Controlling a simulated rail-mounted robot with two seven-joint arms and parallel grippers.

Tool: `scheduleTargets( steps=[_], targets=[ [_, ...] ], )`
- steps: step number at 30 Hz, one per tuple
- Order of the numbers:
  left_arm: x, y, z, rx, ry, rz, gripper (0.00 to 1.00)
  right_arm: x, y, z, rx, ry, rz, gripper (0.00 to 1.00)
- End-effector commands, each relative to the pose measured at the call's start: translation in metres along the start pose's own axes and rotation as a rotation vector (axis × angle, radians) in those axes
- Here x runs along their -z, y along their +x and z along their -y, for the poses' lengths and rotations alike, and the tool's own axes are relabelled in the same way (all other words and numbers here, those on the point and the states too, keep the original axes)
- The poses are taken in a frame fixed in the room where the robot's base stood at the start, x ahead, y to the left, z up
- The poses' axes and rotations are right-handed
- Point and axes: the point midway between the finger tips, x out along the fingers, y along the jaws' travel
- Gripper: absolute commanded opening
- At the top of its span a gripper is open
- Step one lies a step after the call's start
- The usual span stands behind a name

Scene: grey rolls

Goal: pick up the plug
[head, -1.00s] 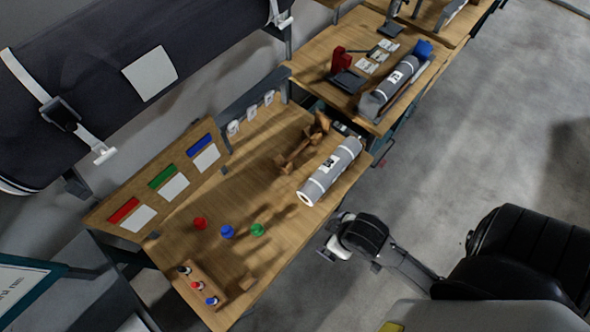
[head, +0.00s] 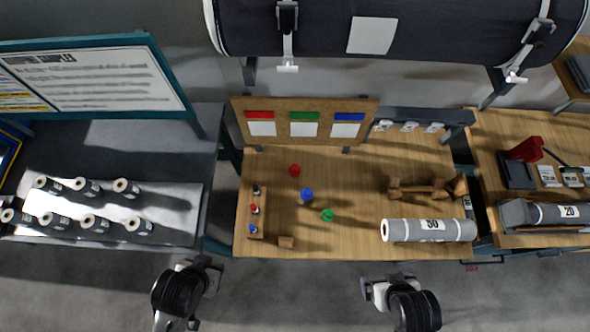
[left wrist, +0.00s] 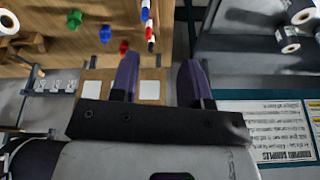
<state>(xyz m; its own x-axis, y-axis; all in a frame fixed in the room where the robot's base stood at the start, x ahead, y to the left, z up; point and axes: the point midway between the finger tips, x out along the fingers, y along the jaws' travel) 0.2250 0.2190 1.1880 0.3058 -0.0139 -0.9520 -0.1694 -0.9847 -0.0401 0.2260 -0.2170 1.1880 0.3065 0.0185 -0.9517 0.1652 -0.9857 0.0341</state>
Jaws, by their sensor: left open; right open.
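Several small coloured plug-like pieces stand on the wooden table: a red one (head: 295,170), a blue one (head: 306,196) and a green one (head: 328,215). They also show in the left wrist view, the green one (left wrist: 74,19) at top left. I cannot tell which is the task's plug. My left gripper (head: 210,266) is open and empty, off the table's front left corner. Its two purple fingers (left wrist: 157,78) stand apart in the left wrist view. My right gripper (head: 372,290) is open and empty, in front of the table's front edge.
A grey roll (head: 450,231) and a wooden piece (head: 418,188) lie right. A board (head: 273,106) stands behind. Black rolls (head: 88,187) are on the left bench.

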Motion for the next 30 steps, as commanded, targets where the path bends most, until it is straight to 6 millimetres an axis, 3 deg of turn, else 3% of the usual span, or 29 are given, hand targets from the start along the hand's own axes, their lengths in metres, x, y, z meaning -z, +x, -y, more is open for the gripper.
scheduleTargets(
  steps=[5,17,25,28,30],
  targets=[
    [0.0,0.0,0.0,0.0,0.0,0.0,0.44,0.0,0.0,0.001,0.003,0.004,0.0,1.0],
    [0.001,0.0,-0.003,-0.007,-0.009,-0.001,0.83,0.0,0.0,0.001,0.003,0.004,0.0,1.0],
    [0.003,0.003,-0.002,-0.004,-0.006,-0.009,0.84,-0.001,0.003,-0.001,-0.002,-0.002,0.001,1.0],
    [0.019,0.011,0.002,0.005,-0.004,-0.054,0.84,-0.005,0.015,-0.001,-0.004,-0.005,0.001,1.0],
    [0.041,0.021,0.012,0.031,0.014,-0.112,0.84,-0.01,0.029,0.0,-0.004,-0.005,0.001,1.0]
  ],
)
